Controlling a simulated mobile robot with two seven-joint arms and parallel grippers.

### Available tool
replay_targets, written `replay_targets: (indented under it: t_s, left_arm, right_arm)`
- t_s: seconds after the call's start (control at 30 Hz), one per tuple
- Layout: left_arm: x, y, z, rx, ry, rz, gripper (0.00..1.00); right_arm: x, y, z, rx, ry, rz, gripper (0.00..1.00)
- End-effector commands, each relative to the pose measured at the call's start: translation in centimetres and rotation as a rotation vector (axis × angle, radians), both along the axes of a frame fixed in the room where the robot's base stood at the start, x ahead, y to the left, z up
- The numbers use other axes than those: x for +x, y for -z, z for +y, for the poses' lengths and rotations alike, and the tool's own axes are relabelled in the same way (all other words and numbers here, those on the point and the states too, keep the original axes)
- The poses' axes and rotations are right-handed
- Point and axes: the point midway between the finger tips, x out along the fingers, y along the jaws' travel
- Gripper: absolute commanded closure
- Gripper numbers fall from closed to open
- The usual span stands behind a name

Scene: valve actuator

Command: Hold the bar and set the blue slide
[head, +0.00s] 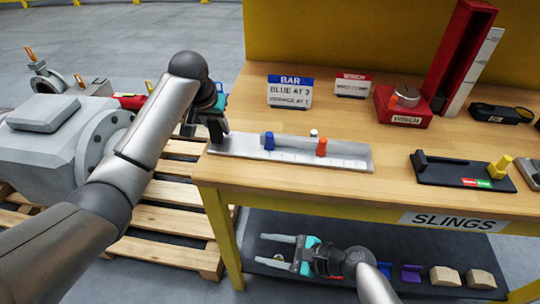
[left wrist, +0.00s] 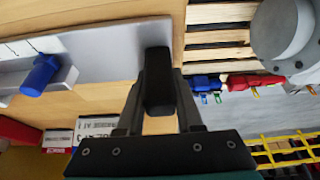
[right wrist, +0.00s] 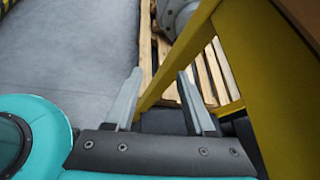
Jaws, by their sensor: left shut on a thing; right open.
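The bar (head: 290,153) is a pale metal rail with scale marks on the bench, near its front left edge. A blue slide (head: 269,141) stands on its left part and an orange slide (head: 321,147) right of it. The blue slide also shows in the left wrist view (left wrist: 40,75). My left gripper (head: 216,132) is at the bar's left end, shut on a black upright grip (left wrist: 157,75) there. My right gripper (head: 264,251) is open and empty, low in front of the bench, over the dark lower shelf; its fingers also show in the right wrist view (right wrist: 160,85).
A BAR sign (head: 290,92) stands behind the rail, its lower line hard to read. A red winch block (head: 403,106) and a black tray with a yellow slide (head: 498,168) are to the right. The bench's yellow leg (right wrist: 178,60) is close to my right gripper.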

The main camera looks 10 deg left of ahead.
Motion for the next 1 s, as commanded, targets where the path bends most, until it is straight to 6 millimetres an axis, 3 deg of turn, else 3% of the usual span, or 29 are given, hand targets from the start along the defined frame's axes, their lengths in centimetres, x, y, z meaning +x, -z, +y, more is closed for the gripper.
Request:
replay_targets:
  t_s: [0.13,0.3,0.5,0.7,0.87,1.0]
  left_arm:
    - [-0.1,0.3,0.1,0.003,-0.005,0.006,1.00]
    - [-0.1,0.3,0.2,0.003,-0.005,0.005,1.00]
    - [-0.1,0.3,0.2,0.003,-0.005,0.006,1.00]
    - [-0.1,0.3,0.2,0.003,-0.005,0.006,1.00]
    - [-0.1,0.3,0.2,0.003,-0.005,0.006,1.00]
    - [-0.1,0.3,0.2,0.003,-0.005,0.006,1.00]
  right_arm:
    - [1.6,-6.8,1.0,0.198,0.050,0.004,0.46]
    - [2.3,-15.8,1.3,0.456,0.067,0.026,0.46]
    - [7.1,-17.1,-2.1,0.492,0.376,0.056,0.46]
    - [9.6,-18.6,-5.0,0.551,0.559,0.056,0.46]
    - [10.5,-19.1,-5.5,0.571,0.602,0.056,0.46]
    - [11.8,-19.2,-4.3,0.573,0.604,0.055,0.46]
